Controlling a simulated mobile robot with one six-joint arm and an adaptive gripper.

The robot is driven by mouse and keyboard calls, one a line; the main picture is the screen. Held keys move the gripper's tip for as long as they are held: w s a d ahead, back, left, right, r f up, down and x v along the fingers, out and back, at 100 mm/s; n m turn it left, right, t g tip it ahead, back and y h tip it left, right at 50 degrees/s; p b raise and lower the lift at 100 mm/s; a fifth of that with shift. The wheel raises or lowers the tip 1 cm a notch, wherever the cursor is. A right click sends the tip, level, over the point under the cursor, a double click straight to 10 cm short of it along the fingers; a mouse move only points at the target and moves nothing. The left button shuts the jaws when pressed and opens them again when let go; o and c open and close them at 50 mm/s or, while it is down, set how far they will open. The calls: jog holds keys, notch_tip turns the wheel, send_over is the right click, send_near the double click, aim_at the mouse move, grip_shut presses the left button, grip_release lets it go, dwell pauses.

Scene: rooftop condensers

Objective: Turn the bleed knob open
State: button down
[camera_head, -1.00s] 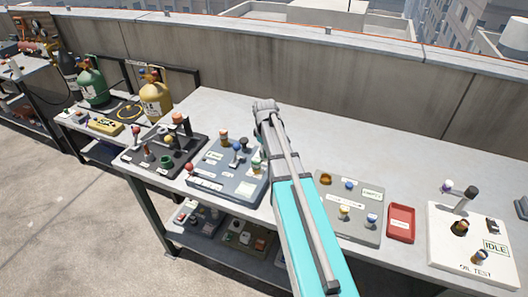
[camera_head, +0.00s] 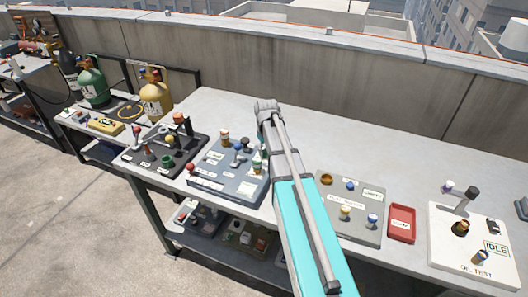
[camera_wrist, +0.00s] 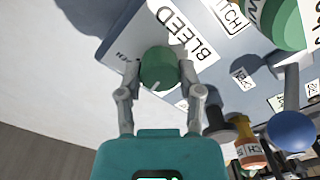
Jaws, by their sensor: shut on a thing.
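The bleed knob (camera_wrist: 158,66) is a round green knob beside the printed word BLEED on a blue-grey panel in the wrist view. My gripper (camera_wrist: 160,78) has one finger on each side of the knob and is shut on it. In the head view the blue-grey panel (camera_head: 205,181) lies on the bench, left of my arm. My arm hides the gripper's fingertips and the held knob there.
A blue ball knob (camera_wrist: 292,131) and an orange-and-white fitting (camera_wrist: 247,151) stand close to my gripper's right in the wrist view. A grey panel (camera_head: 332,226), red tray (camera_head: 402,223) and white oil test panel (camera_head: 446,259) lie right of my arm.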

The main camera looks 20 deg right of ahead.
jog(key=m, duration=0.5)
jog(key=shift+s+m, duration=0.2)
jog(key=shift+m, duration=0.1)
jog(key=m, duration=0.5)
jog(key=shift+m, duration=0.4)
jog(key=shift+a, duration=0.1)
jog(key=shift+c, duration=1.3)
grip_release()
jog(key=shift+w, duration=0.1)
